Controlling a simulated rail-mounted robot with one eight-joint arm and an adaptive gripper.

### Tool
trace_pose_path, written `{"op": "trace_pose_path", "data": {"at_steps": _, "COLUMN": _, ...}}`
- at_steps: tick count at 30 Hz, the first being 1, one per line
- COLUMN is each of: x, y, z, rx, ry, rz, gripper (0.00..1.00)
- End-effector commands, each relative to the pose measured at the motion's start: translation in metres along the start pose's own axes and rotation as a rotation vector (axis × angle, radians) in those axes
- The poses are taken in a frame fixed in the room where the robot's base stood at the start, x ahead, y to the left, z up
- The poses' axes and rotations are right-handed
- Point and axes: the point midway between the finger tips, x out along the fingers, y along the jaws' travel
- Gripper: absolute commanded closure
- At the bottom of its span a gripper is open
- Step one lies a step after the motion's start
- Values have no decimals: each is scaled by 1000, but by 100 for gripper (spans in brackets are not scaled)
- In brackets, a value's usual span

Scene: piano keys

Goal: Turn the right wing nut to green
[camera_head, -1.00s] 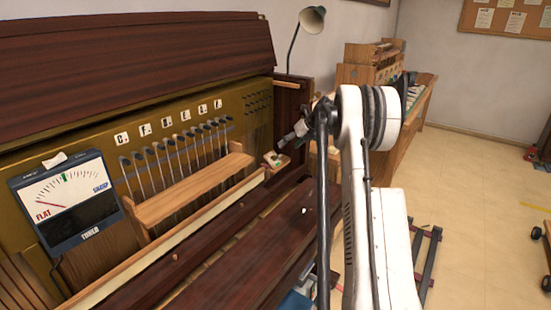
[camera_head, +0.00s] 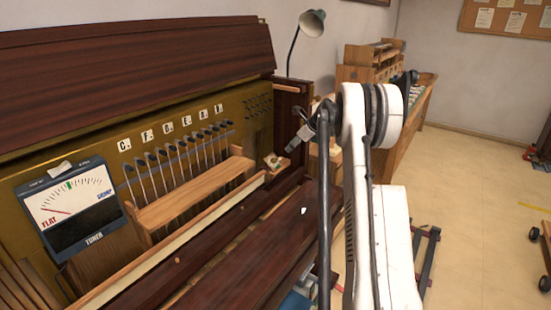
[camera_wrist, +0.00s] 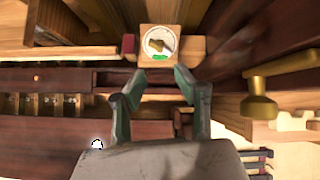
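The wing nut (camera_wrist: 158,43) is a brass-coloured piece on a round white dial, set in a square wooden block (camera_wrist: 145,31) at the top middle of the wrist view. A green mark (camera_wrist: 160,57) shows at the dial's lower edge. In the head view the block (camera_head: 273,162) sits at the right end of the piano, too small to read the nut's angle. My gripper (camera_wrist: 161,82) is open and empty, its two fingertips spread just below the block in the wrist view, apart from the nut. The head view shows my gripper (camera_head: 291,147) just above and right of the block.
A tuner (camera_head: 75,210) stands at the piano's left, its needle towards FLAT. A row of hammers (camera_head: 180,155) stands behind a wooden rail (camera_head: 195,190). A brass-coloured part (camera_wrist: 260,105) stands right of my gripper in the wrist view. A desk lamp (camera_head: 312,22) is behind.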

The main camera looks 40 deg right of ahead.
Motion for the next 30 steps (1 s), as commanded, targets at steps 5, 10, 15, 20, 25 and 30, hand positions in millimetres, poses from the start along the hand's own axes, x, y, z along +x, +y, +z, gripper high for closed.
{"op": "trace_pose_path", "data": {"at_steps": 5, "x": -6, "y": 0, "z": 2, "rx": -368, "ry": 0, "rz": 0, "gripper": 70}}
{"op": "trace_pose_path", "data": {"at_steps": 10, "x": -9, "y": 0, "z": 2, "rx": -679, "ry": 0, "rz": 0, "gripper": 70}}
{"op": "trace_pose_path", "data": {"at_steps": 15, "x": -9, "y": 0, "z": 1, "rx": -865, "ry": 0, "rz": 0, "gripper": 70}}
{"op": "trace_pose_path", "data": {"at_steps": 20, "x": -8, "y": 0, "z": 0, "rx": -919, "ry": 0, "rz": 0, "gripper": 70}}
{"op": "trace_pose_path", "data": {"at_steps": 25, "x": -2, "y": 0, "z": -1, "rx": -920, "ry": 0, "rz": 0, "gripper": 70}}
{"op": "trace_pose_path", "data": {"at_steps": 30, "x": 11, "y": 0, "z": -1, "rx": -920, "ry": 0, "rz": 0, "gripper": 70}}
